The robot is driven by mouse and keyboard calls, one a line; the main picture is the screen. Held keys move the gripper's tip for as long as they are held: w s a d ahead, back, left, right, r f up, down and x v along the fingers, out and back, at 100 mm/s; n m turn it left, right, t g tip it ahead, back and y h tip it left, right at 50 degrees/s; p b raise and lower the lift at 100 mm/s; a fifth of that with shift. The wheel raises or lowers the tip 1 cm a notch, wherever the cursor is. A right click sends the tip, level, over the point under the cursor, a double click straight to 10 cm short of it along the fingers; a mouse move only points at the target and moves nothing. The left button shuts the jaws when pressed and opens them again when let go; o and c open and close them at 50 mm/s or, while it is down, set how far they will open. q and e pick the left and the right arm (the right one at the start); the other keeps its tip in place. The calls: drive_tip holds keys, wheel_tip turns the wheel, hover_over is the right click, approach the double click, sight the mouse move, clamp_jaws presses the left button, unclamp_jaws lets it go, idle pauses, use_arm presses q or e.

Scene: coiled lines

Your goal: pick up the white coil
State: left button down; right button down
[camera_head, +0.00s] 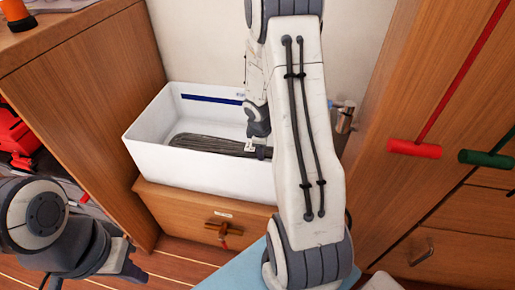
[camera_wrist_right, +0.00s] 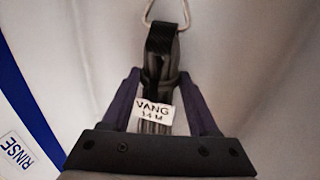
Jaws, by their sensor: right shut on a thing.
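A dark grey coil (camera_head: 205,143) lies stretched out inside a white tub (camera_head: 150,155). I see no white coil. My right gripper is in the tub at the coil's right end, largely hidden by my forearm in the head view. In the right wrist view the right gripper (camera_wrist_right: 155,85) is shut on the dark coil's bound end (camera_wrist_right: 153,121), which has a white tag reading "VANG 14 M", a black strap and a metal ring (camera_wrist_right: 166,14). My left gripper (camera_head: 128,268) is low at the left, away from the tub; its jaws do not show clearly.
The tub stands on a wooden drawer unit (camera_head: 185,212) between a wooden cabinet (camera_head: 90,90) and a tall wooden panel (camera_head: 400,90). A "RINSE" label (camera_wrist_right: 16,150) shows on the tub wall. A metal tap (camera_head: 343,115) is behind my right arm. Red (camera_head: 414,148) and green handles are at right.

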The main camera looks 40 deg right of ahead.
wheel_tip(320, 180, up, 17)
drive_tip(key=p, duration=1.2)
